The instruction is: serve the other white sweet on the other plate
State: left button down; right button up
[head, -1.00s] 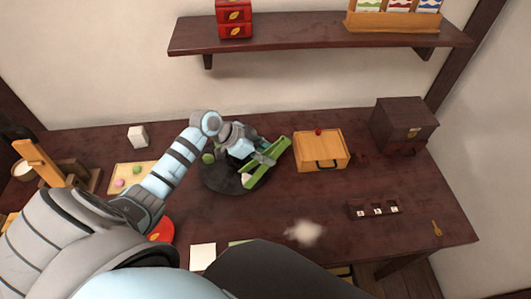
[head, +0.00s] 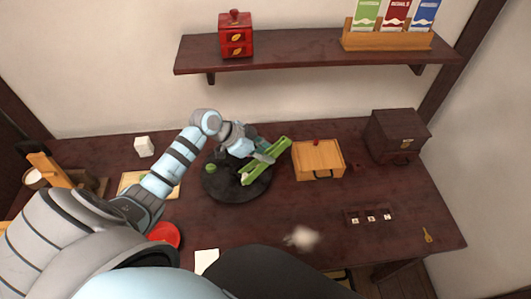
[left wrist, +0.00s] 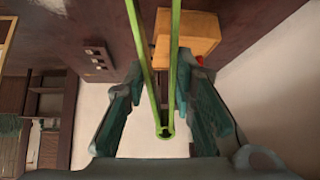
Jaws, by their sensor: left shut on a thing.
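My left gripper (head: 262,157) is shut on a pair of green tongs (head: 273,155), held slanting over the black round tray (head: 222,193). The tongs also run between the fingers in the left wrist view (left wrist: 165,132). Their lower tips are low over the tray; a small pale spot shows there, but I cannot tell if it is a white sweet held in them. A green ball (head: 210,168) is on the tray's left part. A red plate (head: 165,234) is partly hidden by my left arm. My right gripper is out of view.
A wooden box (head: 318,161) stands right of the black tray, a dark chest (head: 397,136) beyond it. A pale tray (head: 131,179) is mostly behind my arm. A white blurred patch (head: 302,237) and white square (head: 206,259) lie in front.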

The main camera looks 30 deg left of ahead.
pick_arm(q)
notch_tip(320, 180, up, 6)
jog(key=p, duration=0.5)
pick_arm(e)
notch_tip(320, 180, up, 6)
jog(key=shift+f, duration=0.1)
